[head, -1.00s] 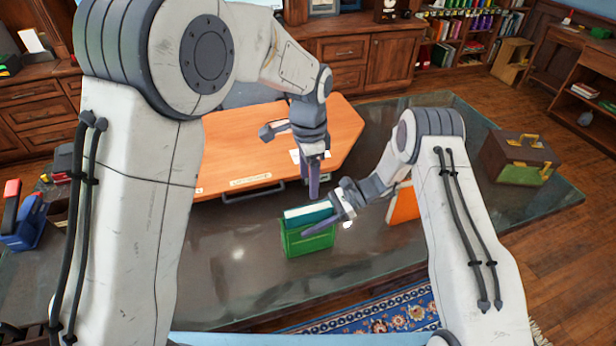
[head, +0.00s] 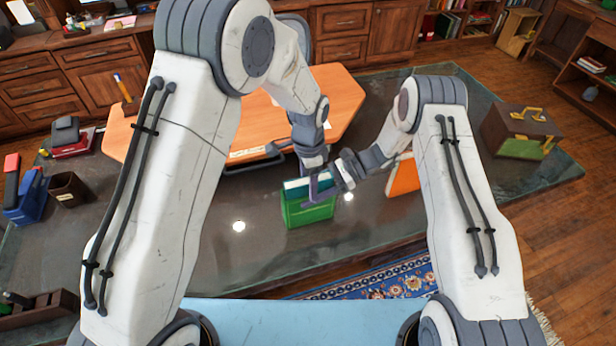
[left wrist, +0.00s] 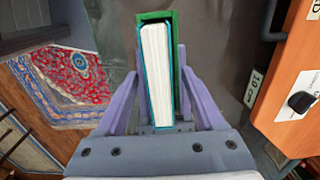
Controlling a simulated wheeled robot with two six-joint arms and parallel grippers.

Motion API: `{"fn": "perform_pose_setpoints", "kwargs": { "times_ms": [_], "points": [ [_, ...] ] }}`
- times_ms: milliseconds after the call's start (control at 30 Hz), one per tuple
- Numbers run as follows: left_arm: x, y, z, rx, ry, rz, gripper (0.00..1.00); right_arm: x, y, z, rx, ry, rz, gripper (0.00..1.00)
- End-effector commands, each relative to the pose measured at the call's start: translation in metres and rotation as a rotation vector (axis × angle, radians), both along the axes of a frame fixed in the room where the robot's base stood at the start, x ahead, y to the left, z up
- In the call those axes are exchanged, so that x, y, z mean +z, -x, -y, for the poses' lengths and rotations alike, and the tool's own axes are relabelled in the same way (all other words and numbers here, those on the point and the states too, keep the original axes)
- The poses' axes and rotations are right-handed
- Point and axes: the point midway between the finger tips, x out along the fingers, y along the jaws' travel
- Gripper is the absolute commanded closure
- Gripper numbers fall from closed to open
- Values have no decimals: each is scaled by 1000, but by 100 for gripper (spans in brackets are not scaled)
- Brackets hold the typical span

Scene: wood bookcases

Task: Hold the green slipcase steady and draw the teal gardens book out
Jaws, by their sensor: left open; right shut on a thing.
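The green slipcase (head: 310,215) stands upright on the dark glossy tabletop, open side up. The teal gardens book (head: 293,187) sits in it with its top edge standing above the green walls. In the left wrist view the book's white pages (left wrist: 158,75) and teal cover face me inside the green case (left wrist: 177,60). My left gripper (head: 312,181) is just above the book; its open purple fingers (left wrist: 156,85) lie either side of it, with visible gaps. My right gripper (head: 325,192) is shut on the slipcase from the right side; its finger contact is partly hidden.
An orange item (head: 403,177) stands just right of my right gripper. A brown and green box (head: 521,132) sits at the right end. A wooden desk board (head: 345,90) lies behind the slipcase. The tabletop before the slipcase is clear.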

Motion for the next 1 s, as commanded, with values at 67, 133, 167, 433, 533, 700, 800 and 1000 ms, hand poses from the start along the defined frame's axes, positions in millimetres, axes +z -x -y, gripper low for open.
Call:
{"fn": "perform_pose_setpoints", "kwargs": {
  "times_ms": [67, 133, 167, 433, 533, 700, 800, 1000],
  "points": [
    [0, 0, 0, 0, 0, 0, 30, 1, 0, 0, -1, -1, 1, 100],
    [0, 0, 0, 0, 0, 0, 30, 1, 0, 0, -1, -1, 1, 100],
    [0, 0, 0, 0, 0, 0, 34, 1, 0, 0, -1, -1, 1, 100],
    [0, 0, 0, 0, -1, -1, 100, 1, 0, 0, -1, -1, 1, 100],
    [0, 0, 0, 0, -1, -1, 100, 1, 0, 0, -1, -1, 1, 100],
    [0, 0, 0, 0, -1, -1, 100, 1, 0, 0, -1, -1, 1, 100],
    [1, 0, 0, 0, -1, -1, 100, 1, 0, 0, -1, -1, 1, 100],
    [1, 0, 0, 0, 0, -1, 100, 1, 0, 0, -1, -1, 1, 100]
  ]
}}
